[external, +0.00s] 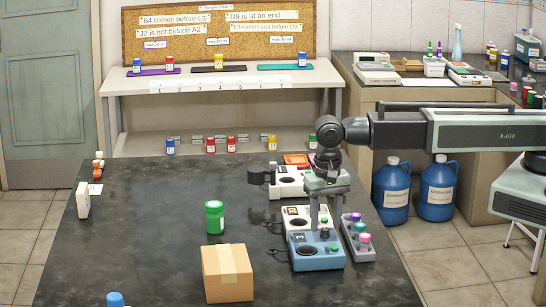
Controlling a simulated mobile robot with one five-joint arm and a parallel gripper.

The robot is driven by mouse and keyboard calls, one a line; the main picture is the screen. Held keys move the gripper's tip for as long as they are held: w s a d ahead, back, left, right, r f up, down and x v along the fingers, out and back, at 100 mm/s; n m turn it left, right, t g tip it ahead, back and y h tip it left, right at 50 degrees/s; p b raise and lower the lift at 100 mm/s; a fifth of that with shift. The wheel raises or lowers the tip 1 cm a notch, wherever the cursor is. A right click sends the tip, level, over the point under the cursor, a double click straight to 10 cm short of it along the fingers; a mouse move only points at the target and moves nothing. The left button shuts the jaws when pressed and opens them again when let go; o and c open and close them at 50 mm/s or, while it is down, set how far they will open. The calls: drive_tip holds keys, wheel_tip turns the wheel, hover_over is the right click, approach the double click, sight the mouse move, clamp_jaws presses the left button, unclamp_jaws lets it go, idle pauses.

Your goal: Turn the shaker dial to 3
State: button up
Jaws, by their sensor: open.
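A blue bench device (315,262) stands at the right front of the dark table, with a dark round plate, a small dark display that seems to read 3, and a green knob. A white device (297,218) with a dark round plate stands right behind it. Another white device (287,186) stands farther back. Which one is the shaker I cannot tell for sure. My gripper (319,228) points down over the white and blue devices, its fingers apart near the small green knobs. Whether a finger touches a knob is not clear. Dial markings are too small to read.
A grey rack (358,251) with coloured caps stands close on the right. A green jar (214,217) and a cardboard box (227,273) stand to the left. A white block (83,200) is at the far left. The table's left middle is mostly clear.

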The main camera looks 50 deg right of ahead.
sight(325, 229)
wheel_tip(325, 229, up, 7)
drive_tip(key=p, duration=0.5)
drive_tip(key=shift+f, duration=0.3)
